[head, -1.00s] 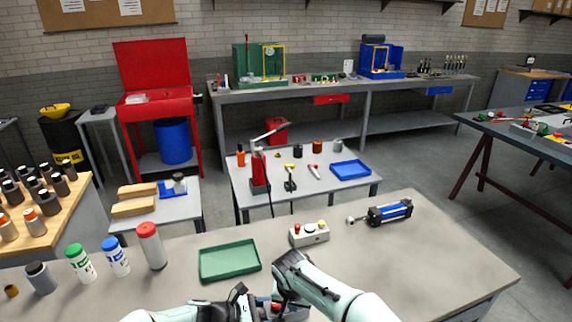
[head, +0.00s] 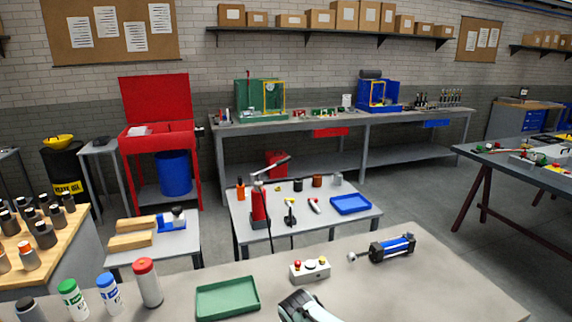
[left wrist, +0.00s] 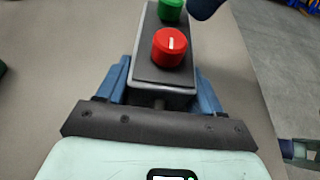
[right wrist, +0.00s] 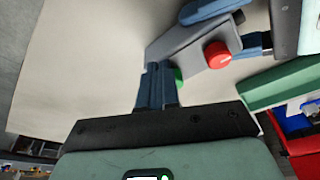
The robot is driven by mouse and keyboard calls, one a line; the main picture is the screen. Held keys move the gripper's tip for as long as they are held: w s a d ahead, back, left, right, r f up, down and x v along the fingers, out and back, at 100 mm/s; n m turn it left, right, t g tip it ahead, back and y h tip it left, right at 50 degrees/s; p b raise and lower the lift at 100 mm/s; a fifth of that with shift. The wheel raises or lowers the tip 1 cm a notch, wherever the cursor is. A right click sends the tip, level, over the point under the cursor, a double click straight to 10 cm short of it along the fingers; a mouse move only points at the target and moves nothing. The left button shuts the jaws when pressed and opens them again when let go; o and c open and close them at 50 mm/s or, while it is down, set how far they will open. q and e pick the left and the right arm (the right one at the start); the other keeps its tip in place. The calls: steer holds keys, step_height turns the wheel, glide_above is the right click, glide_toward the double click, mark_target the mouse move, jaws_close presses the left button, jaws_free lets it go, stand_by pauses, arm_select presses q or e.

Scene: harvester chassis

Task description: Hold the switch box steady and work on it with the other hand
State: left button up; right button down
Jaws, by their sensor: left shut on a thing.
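The switch box (left wrist: 158,82) is grey with a dark top, a red knob (left wrist: 169,46) and a green button (left wrist: 171,9). My left gripper (left wrist: 162,78) is shut on its near end, one blue finger on each side. In the right wrist view the box (right wrist: 185,40) shows tilted, with the red knob (right wrist: 216,55) facing the camera. My right gripper (right wrist: 158,72) has its blue fingers together beside the green button (right wrist: 178,74), partly hiding it. Whether they touch it I cannot tell. The head view shows neither the held box nor the fingertips.
On the bench in the head view are a green tray (head: 228,297), a second button box (head: 310,271), a blue-and-black cylinder (head: 391,248) and several capped bottles (head: 147,283) at left. The bench's right side is clear.

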arm_select(q)
steer(key=shift+s+f, duration=0.1)
arm_select(e)
steer(key=shift+s+d+r, duration=0.15)
steer(key=v, duration=0.3)
steer(key=w+v, duration=0.1)
steer(key=v, duration=0.1)
steer(key=shift+r, duration=0.45)
arm_select(q)
steer(key=o, duration=1.6)
